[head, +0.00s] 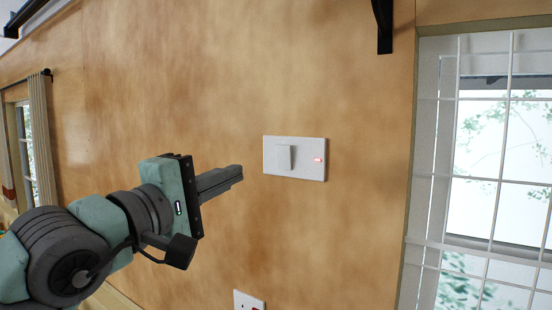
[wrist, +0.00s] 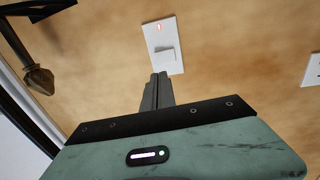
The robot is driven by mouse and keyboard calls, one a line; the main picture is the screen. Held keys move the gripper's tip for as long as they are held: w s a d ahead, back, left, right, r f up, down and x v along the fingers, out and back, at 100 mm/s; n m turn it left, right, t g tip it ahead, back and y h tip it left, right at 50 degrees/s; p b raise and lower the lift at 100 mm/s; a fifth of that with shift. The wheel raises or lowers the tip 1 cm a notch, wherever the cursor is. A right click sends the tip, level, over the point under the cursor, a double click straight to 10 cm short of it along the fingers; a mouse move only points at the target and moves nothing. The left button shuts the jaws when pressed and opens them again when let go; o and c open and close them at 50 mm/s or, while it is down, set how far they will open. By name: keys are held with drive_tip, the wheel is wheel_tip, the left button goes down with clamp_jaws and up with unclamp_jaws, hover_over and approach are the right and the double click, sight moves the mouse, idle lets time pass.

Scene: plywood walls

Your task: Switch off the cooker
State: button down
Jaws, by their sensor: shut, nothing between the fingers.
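A white rectangular wall switch plate (head: 295,158) is fixed to the plywood wall in the middle of the head view. It has a white rocker (head: 286,158) on its left half and a lit red indicator (head: 318,159) on its right half. In the wrist view the plate (wrist: 174,60) shows ahead of the fingers, with its rocker (wrist: 165,54) and red light (wrist: 158,28). My gripper (head: 240,173) is shut and empty, to the left of the plate and slightly below it in the head view. It appears apart from the rocker; the exact gap is unclear. No cooker is visible.
Another white plate (head: 249,301) with a red part sits lower on the wall. A barred window (head: 490,150) is on the right, and a black bracket (head: 384,25) is above. The wall around the switch is bare.

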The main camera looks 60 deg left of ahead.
drive_tip(key=p+x, duration=0.3)
drive_tip(key=x, duration=1)
drive_tip(key=shift+r, duration=0.1)
drive_tip(key=shift+w+a, duration=0.3)
drive_tip(key=shift+w, duration=0.1)
drive_tip(key=shift+p, duration=0.3)
drive_tip(key=shift+w+a+r, duration=0.1)
drive_tip(key=shift+w+r, duration=0.05)
drive_tip(key=shift+r, duration=0.05)
drive_tip(key=shift+f, duration=0.25)
drive_tip(key=shift+r+p, duration=0.2)
drive_tip(key=shift+p, duration=0.1)
approach(284, 152)
drive_tip(key=s+d+r, duration=0.2)
drive_tip(key=s+d, duration=0.1)
drive_tip(key=s, duration=0.3)
drive_tip(key=shift+d+r+b, duration=0.35)
drive_tip(key=shift+r+b, duration=0.05)
drive_tip(key=shift+b, duration=0.05)
